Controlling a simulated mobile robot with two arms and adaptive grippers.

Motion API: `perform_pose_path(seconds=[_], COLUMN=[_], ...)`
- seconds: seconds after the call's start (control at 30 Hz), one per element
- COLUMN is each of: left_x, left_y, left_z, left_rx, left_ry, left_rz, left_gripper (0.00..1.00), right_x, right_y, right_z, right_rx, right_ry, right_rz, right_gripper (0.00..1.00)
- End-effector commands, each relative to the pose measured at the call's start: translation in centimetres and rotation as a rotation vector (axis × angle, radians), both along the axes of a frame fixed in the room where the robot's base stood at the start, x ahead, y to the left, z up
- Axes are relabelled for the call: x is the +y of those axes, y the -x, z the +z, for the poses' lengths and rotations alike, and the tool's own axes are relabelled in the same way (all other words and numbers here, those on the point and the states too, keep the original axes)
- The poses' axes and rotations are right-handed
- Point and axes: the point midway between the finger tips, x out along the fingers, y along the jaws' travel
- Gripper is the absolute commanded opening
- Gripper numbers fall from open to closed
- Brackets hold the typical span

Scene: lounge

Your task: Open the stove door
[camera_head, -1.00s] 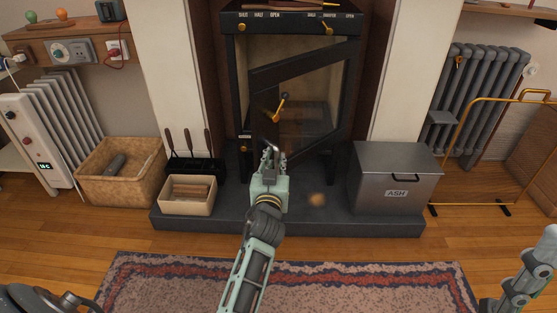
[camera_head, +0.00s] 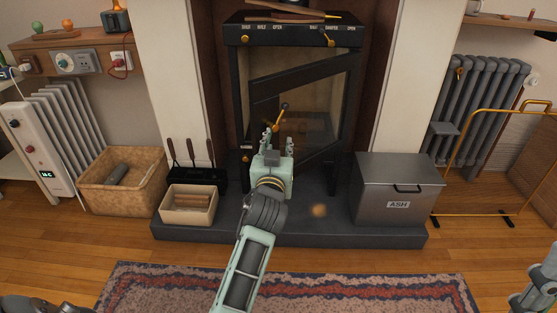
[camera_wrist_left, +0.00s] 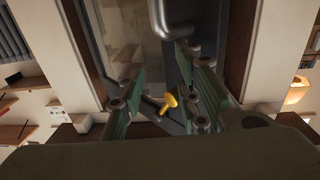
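The black stove (camera_head: 292,36) stands on the dark hearth. Its glazed stove door (camera_head: 300,68) stands ajar, its left side swung out toward me. A brass-knobbed handle (camera_head: 281,113) sits on the door's left part. My left gripper (camera_head: 277,142) is open in front of the door, just below the handle, its fingers pointing at the stove. In the left wrist view a brass knob (camera_wrist_left: 169,103) shows between the spread fingers, with no clear contact.
A grey ash box (camera_head: 397,185) stands right of the stove. A tool stand (camera_head: 197,176), a box of logs (camera_head: 188,205) and a wicker basket (camera_head: 123,180) stand to the left. A patterned rug (camera_head: 330,285) lies in front of the hearth (camera_head: 300,233).

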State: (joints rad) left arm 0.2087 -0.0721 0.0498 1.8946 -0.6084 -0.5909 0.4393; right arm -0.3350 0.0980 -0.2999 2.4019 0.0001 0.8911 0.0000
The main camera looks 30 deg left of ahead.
Motion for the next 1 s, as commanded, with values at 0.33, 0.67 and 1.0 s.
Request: perform_pose_path(seconds=[0.33, 0.67, 1.0], left_x=[0.0, -2.8, -15.8], left_y=[0.0, 0.9, 14.5], left_z=[1.3, 3.2, 14.0], left_rx=[0.002, -0.094, -0.697], left_ry=[0.000, -0.050, -0.177], left_rz=[0.000, -0.098, -0.510], left_gripper=[0.31, 0.08, 0.00], right_x=[0.0, 0.0, 0.0], right_y=[0.0, 0.0, 0.0], right_z=[0.0, 0.0, 0.0], right_rx=[0.000, 0.001, 0.005], right_ry=[0.001, 0.001, 0.000], right_rz=[0.000, 0.000, 0.001], right_gripper=[0.40, 0.40, 0.40])
